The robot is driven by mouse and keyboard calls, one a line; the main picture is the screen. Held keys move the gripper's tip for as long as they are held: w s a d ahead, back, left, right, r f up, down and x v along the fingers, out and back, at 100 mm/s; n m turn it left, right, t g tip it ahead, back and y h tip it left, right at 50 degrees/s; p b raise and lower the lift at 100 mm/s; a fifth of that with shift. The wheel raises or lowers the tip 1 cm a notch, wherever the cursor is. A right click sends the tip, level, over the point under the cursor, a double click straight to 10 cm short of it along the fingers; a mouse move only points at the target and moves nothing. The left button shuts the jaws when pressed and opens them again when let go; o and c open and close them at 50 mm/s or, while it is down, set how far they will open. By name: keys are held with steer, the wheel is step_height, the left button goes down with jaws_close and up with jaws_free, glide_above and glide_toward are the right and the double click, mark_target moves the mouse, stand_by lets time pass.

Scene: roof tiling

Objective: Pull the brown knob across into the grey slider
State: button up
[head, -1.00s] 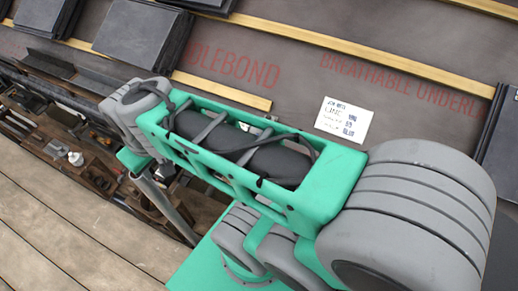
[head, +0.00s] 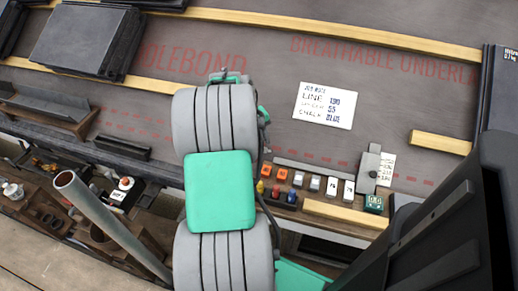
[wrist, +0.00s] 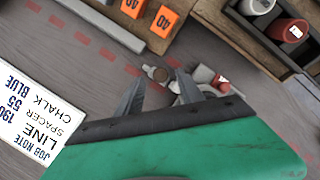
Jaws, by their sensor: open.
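A pale grey piece with a red part (wrist: 216,84) is partly hidden behind the right finger. In the head view a grey block, which looks like the slider (head: 369,168), stands at the right end of a thin grey bar (head: 310,170). My arm hides the knob and fingertips there.
Orange blocks (head: 282,174) and several other small blocks sit on a wooden shelf below the bar. A white job note (head: 325,105) lies on the underlay. A dark box (wrist: 262,30) holds containers. Slates (head: 86,40) are stacked at upper left.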

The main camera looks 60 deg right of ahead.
steer(key=shift+x, duration=1)
jaws_close()
stand_by(0.7)
